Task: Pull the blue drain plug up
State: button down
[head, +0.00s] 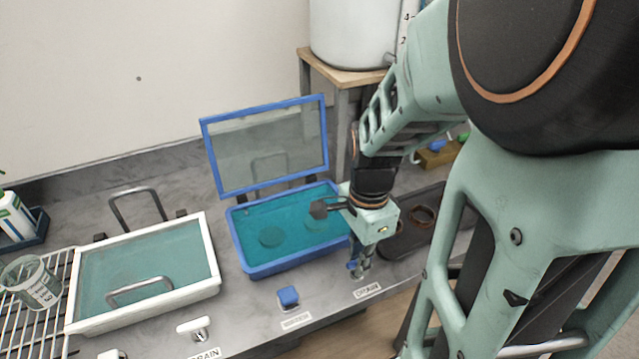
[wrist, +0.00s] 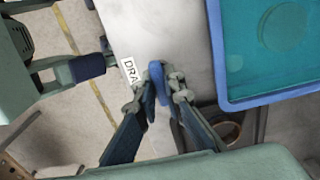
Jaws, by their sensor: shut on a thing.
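The blue drain plug (wrist: 156,72) shows in the wrist view as a narrow blue handle between my fingertips, beside a label whose visible letters read DRA. My gripper (head: 358,268) points down at the counter's front edge and is shut on the plug. In the wrist view, the fingers of my gripper (wrist: 160,92) are on both sides of the handle. In the head view the plug is mostly hidden by the fingers, just behind a DRAIN label (head: 367,290). The blue basin (head: 262,271), with its lid raised, holds teal liquid and round shapes under the surface.
A separate blue knob (head: 288,296) stands left of my gripper. A white basin (head: 148,319) with a closed, handled lid and a white knob (head: 193,328) are further left. A dark tray (head: 398,250) lies right of the blue basin, close behind my gripper.

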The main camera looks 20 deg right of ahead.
jog(key=shift+r+p, duration=1.1)
jog(key=shift+r, duration=0.25)
jog(key=shift+f, duration=0.1)
jog(key=c, duration=2)
grip_release()
